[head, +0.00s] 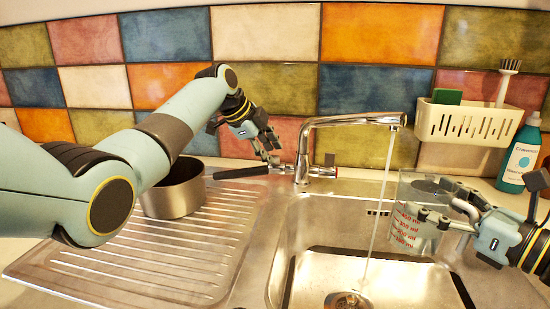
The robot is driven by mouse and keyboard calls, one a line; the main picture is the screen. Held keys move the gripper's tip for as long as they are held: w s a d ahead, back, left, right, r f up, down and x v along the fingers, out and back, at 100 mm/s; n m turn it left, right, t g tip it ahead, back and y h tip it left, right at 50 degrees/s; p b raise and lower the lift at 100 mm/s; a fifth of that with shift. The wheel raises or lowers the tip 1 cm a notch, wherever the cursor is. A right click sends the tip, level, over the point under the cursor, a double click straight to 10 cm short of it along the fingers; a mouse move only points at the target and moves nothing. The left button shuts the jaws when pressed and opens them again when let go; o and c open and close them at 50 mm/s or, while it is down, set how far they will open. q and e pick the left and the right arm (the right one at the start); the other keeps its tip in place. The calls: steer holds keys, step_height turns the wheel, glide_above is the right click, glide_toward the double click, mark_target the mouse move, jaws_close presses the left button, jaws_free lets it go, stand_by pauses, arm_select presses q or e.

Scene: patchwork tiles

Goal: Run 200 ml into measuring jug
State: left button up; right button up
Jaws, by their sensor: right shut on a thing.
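The chrome tap (345,121) is running. Its thin water stream (379,210) passes just left of the clear measuring jug (404,239) and falls to the sink drain (347,299). The jug has red ml markings and appears upright above the right part of the sink (325,205). I cannot make out a water level in it. My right gripper (436,215) is shut on the jug from the right. My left gripper (269,158) is beside the tap's left side, close to the tap body. Whether its fingers are apart or touching the tap is unclear.
A steel pan (172,197) with a dark handle stands on the ribbed drainer (150,262), partly behind my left arm. A cream caddy (465,122) with a sponge and brush hangs on the tiled wall. A teal soap bottle (521,155) stands at the right.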

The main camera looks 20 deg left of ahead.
mark_target(274, 156)
arm_select(q)
steer(key=shift+x, duration=1.65)
jaws_close()
